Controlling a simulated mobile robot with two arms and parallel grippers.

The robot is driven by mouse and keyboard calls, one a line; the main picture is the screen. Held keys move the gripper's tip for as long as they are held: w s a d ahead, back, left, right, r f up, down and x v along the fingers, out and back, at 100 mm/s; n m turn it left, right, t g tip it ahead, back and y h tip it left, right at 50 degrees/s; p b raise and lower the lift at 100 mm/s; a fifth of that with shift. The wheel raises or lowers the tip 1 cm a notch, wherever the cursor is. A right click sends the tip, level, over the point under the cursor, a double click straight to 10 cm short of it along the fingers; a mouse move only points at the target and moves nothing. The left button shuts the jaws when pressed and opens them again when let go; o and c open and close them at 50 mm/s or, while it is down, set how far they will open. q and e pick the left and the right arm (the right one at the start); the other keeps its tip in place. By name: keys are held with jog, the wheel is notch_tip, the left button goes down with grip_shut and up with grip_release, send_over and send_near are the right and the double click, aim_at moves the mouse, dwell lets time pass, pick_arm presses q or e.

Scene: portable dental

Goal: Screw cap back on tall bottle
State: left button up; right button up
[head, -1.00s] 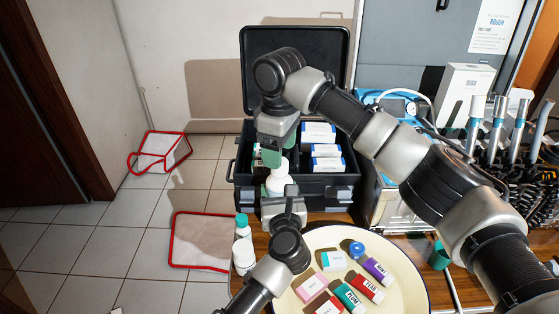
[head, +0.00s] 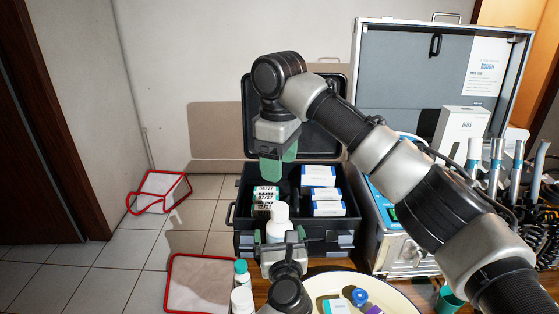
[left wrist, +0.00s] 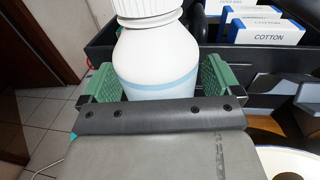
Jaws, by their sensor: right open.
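The tall white bottle (head: 277,224) is upright in front of the black case, with a white cap (head: 280,206) on its top. In the left wrist view, the bottle (left wrist: 157,62) has a pale blue band, and its ribbed cap (left wrist: 148,8) is cut off by the top edge. My left gripper (left wrist: 158,88) is shut on the bottle's body, a green finger on each side. My right gripper (head: 279,168) points down above the cap, open and empty, clear of it. I cannot tell how tightly the cap is screwed.
The open black case (head: 243,190) behind holds white boxes (head: 326,194) and labelled items. A teal-capped bottle (head: 242,272) and another white bottle (head: 242,300) stand at left. A round cream tray (head: 400,303) holds small boxes and a blue round item (head: 359,297).

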pick_arm(q)
jog(key=s+d, duration=0.1)
jog(key=s, duration=0.9)
jog(key=shift+s+d, duration=0.2)
jog(key=shift+s, duration=0.15)
